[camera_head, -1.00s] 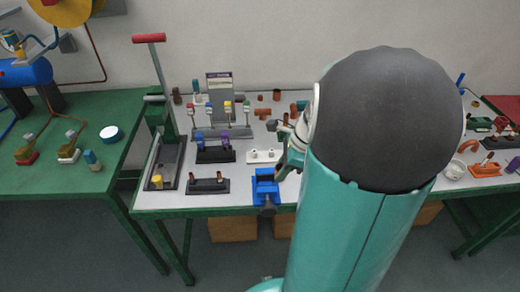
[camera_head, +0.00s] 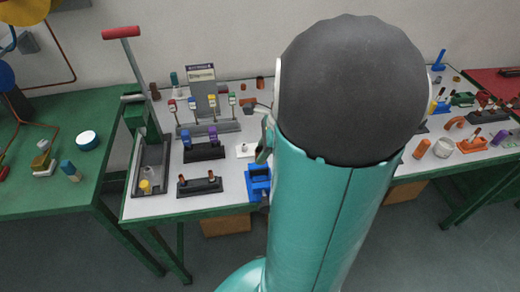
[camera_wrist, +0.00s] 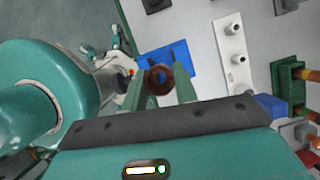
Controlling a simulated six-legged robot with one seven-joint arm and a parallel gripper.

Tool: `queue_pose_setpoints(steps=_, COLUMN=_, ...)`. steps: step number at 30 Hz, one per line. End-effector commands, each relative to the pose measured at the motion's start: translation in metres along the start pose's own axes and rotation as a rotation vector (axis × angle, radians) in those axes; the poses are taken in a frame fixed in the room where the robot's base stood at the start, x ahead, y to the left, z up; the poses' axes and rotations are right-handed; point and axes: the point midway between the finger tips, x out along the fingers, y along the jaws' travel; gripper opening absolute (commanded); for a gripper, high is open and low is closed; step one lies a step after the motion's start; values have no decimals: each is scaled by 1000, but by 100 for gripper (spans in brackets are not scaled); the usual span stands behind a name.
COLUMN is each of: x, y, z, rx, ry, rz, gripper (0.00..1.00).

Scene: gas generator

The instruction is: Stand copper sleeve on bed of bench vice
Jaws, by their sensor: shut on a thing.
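The copper sleeve (camera_wrist: 158,80) is held between the two green fingers of my gripper (camera_wrist: 163,82) in the wrist view. I look into its open end, a brown ring. The blue bench vice (camera_wrist: 180,61) lies just beyond the sleeve in that view, partly covered by the sleeve and fingers. In the head view the vice (camera_head: 258,182) stands at the front edge of the white-topped bench. My arm covers its right side and most of my gripper. I cannot tell how far the sleeve is above the vice bed.
A white block with pegs (camera_wrist: 234,52) lies right of the vice in the wrist view. In the head view a black stand with copper pieces (camera_head: 200,186) is left of the vice, and a lever press (camera_head: 145,130) stands further left. Small valves (camera_head: 205,110) stand behind.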

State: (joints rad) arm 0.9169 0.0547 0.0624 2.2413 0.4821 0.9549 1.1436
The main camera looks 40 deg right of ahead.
Motion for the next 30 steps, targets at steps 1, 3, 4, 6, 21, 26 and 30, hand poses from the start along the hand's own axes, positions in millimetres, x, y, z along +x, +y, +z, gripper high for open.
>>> queue_pose_setpoints(steps=1, x=2, y=0, z=0, rx=-1, ry=-1, rz=1, gripper=12)
queue_pose_setpoints(steps=3, x=7, y=1, z=-2, rx=0, ry=-1, rz=2, gripper=12)
queue_pose_setpoints(steps=4, x=9, y=1, z=-4, rx=0, ry=-1, rz=3, gripper=12)
queue_pose_setpoints(steps=6, x=15, y=1, z=-6, rx=-1, ry=-1, rz=3, gripper=12)
queue_pose_setpoints(steps=21, x=43, y=-2, z=-16, rx=-2, ry=0, rz=0, gripper=12)
queue_pose_setpoints(steps=26, x=43, y=-2, z=-15, rx=-1, ry=0, rz=0, gripper=12)
queue_pose_setpoints(steps=30, x=42, y=-2, z=-16, rx=-1, ry=0, rz=0, gripper=12)
